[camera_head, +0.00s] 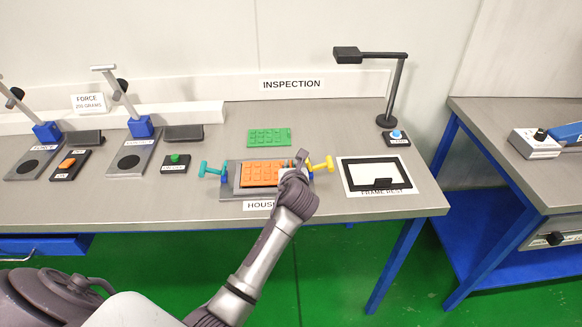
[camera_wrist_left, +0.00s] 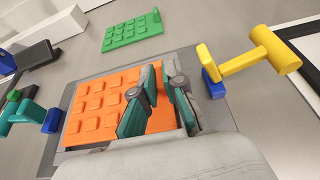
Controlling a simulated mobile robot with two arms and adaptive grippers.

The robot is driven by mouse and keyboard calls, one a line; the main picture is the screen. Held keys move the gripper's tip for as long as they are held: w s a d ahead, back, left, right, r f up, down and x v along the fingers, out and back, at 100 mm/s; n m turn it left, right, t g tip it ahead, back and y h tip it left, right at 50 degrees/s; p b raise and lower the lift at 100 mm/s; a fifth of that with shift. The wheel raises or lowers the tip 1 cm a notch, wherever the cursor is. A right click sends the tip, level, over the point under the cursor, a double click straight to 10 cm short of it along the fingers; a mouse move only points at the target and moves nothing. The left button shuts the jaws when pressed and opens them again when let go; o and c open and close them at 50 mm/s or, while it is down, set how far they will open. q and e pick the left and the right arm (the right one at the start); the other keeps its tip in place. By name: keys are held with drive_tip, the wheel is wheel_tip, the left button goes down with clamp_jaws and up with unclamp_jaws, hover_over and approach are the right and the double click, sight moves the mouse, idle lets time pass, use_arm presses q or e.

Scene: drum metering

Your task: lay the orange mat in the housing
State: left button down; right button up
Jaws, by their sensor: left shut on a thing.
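The orange mat (camera_head: 262,174) is a flat pad with raised blocks, over the grey housing (camera_head: 230,184) on the table. It also shows in the left wrist view (camera_wrist_left: 97,104). From these views it looks flat and roughly within the housing's outline; I cannot tell whether it touches the housing floor. My left gripper (camera_head: 294,167) is at the mat's right end, and its fingers (camera_wrist_left: 163,78) are shut on the mat there. The fingers and wrist hide the mat's right end and near edge. My right gripper is not in view.
A teal clamp handle (camera_head: 212,168) stands left of the housing and a yellow one (camera_head: 321,165) right of it. A green mat (camera_head: 269,137) lies behind. A black frame (camera_head: 375,174) rests at the right; a lamp (camera_head: 394,95) stands behind it.

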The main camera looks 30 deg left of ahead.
use_arm(q)
drive_tip(key=shift+f, duration=0.5)
drive_tip(key=c, duration=1.2)
unclamp_jaws()
